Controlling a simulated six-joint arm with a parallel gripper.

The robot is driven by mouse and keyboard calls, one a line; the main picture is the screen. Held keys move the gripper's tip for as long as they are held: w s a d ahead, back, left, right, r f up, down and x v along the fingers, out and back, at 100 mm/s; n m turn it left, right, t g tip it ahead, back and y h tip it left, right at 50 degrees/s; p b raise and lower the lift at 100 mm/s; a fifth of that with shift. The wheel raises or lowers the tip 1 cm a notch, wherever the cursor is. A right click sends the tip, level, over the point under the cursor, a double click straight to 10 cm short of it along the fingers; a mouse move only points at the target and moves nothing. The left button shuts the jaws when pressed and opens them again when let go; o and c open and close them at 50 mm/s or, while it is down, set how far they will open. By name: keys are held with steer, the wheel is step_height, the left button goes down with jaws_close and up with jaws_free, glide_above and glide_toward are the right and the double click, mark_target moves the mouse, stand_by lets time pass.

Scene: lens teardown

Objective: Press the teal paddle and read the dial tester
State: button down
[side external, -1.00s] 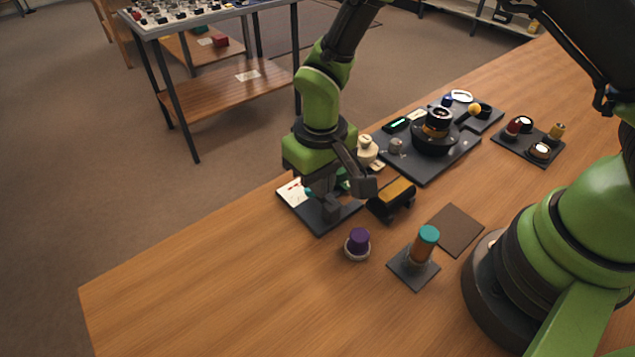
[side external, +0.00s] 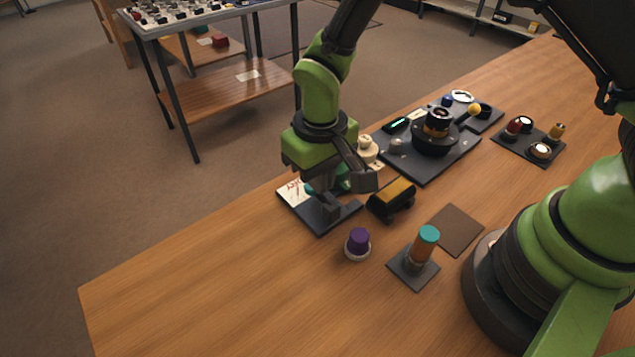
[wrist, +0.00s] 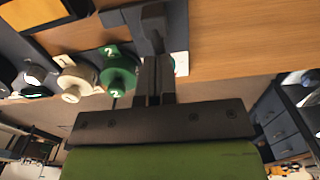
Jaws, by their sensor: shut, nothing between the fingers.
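The dial tester is a dark base plate (side external: 322,221) with a white card (side external: 292,193) at its left end, carrying small red and dark marks. A teal paddle (side external: 309,189) shows beside the card, partly behind my gripper. My gripper (side external: 330,208) is shut and empty, pointing down over the plate. In the wrist view my gripper's fingers (wrist: 153,82) are together, beside a sliver of teal and white. I cannot tell whether the fingertips touch the paddle. The marks are too small to read, and my fingers hide part of the tester.
A black cradle with a yellow-brown top (side external: 398,191) stands just right of the tester. Green pieces marked 2 (wrist: 117,75) and a cream piece (wrist: 75,80) stand close by. A purple-topped piece (side external: 358,241) and an orange cylinder with teal cap (side external: 425,245) are nearer the front.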

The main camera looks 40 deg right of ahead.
steer(key=shift+r, duration=2.95)
steer(key=shift+r, duration=0.1)
steer(key=s+d+r+m+t+y, duration=0.1)
steer(key=s+d+r+t, duration=0.15)
steer(key=r, duration=0.45)
steer(key=s+d+r+m+t+y, duration=0.1)
steer(key=s+d+r, duration=0.25)
steer(key=r, duration=0.35)
steer(key=s+d+r+m+t, duration=0.1)
steer(key=s+d+r+t, duration=0.1)
steer(key=s, duration=0.3)
steer(key=s+d+r+m+t, duration=0.1)
steer(key=s+d+r, duration=0.1)
steer(key=s, duration=0.3)
steer(key=shift+r+t, duration=0.35)
steer(key=shift+r, duration=0.2)
